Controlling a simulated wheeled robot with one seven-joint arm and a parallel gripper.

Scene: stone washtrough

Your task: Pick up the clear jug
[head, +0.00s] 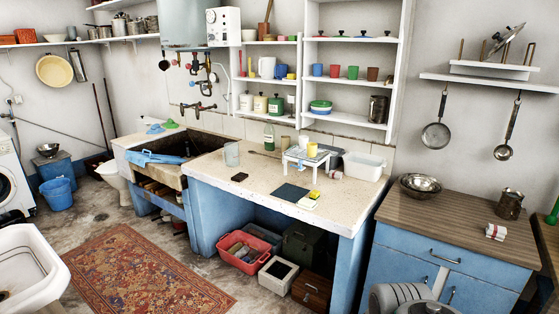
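A clear, greyish see-through jug (231,154) stands upright on the pale speckled worktop (225,177), near the worktop's left end and just right of the stone sink. It looks empty, though it is too small to be sure. Nothing stands in front of it in the head view.
A small white table (305,158) with cups stands right of the jug, and a green bottle (269,137) behind it. The stone sink (165,155) is at left. A patterned rug (140,275) covers the floor ahead.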

